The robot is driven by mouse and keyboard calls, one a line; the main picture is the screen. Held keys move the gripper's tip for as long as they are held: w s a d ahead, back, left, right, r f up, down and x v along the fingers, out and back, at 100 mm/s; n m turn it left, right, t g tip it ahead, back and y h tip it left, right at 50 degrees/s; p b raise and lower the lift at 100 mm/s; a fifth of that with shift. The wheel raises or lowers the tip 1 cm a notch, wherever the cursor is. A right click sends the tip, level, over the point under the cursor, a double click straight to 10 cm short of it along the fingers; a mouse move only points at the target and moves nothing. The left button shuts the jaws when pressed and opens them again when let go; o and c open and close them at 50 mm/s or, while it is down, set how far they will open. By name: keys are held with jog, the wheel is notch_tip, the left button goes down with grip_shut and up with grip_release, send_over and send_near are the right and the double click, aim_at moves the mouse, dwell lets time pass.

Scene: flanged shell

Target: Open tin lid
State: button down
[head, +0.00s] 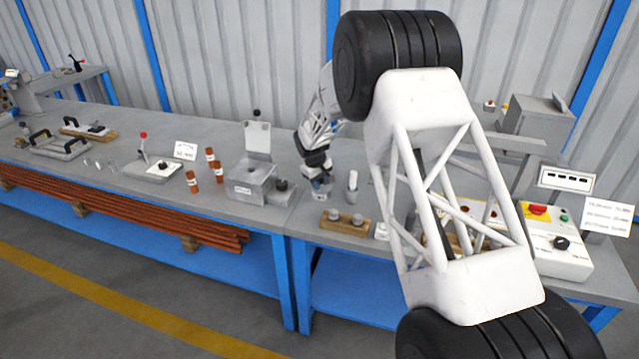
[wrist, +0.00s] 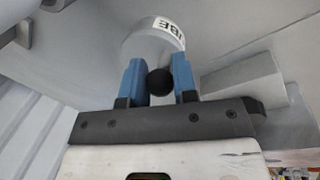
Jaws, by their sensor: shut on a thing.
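A round grey tin (wrist: 150,42) with a white label, its letters partly cut off, lies just beyond my fingers in the wrist view. A black ball knob (wrist: 160,82) sits between the two blue fingers of my gripper (wrist: 159,68). The fingers are closed in on the knob from both sides. In the head view my gripper (head: 318,177) points down at the bench, right of a grey box. I cannot tell whether the lid is seated or lifted.
The grey box (head: 250,187) with a raised flap stands close left of my gripper. A pale upright cylinder (head: 352,181) and a wooden block with grey knobs (head: 345,224) are close on the right and in front. A control box (head: 548,245) stands farther right.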

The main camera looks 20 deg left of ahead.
jog(key=shift+w+r, duration=0.1)
jog(key=w+r+g, duration=0.1)
jog(key=g, duration=0.1)
jog(key=w+r+g, duration=0.1)
jog(key=g, duration=0.2)
jog(key=shift+w+r, duration=0.15)
jog(key=shift+w, duration=0.05)
jog(key=g, duration=0.1)
jog(key=w+g, duration=0.1)
jog(key=shift+w+r+g, duration=0.3)
jog(key=shift+r, duration=0.05)
jog(key=shift+w+r+n+g, duration=0.2)
jog(key=shift+w+g, duration=0.4)
jog(key=shift+g, duration=0.4)
jog(key=shift+w+r+n+g, duration=0.1)
jog(key=shift+w+n+g, duration=0.1)
jog(key=shift+w+g, duration=0.6)
jog(key=shift+s, duration=0.15)
jog(key=c, duration=0.9)
grip_release()
jog(key=shift+r, duration=0.15)
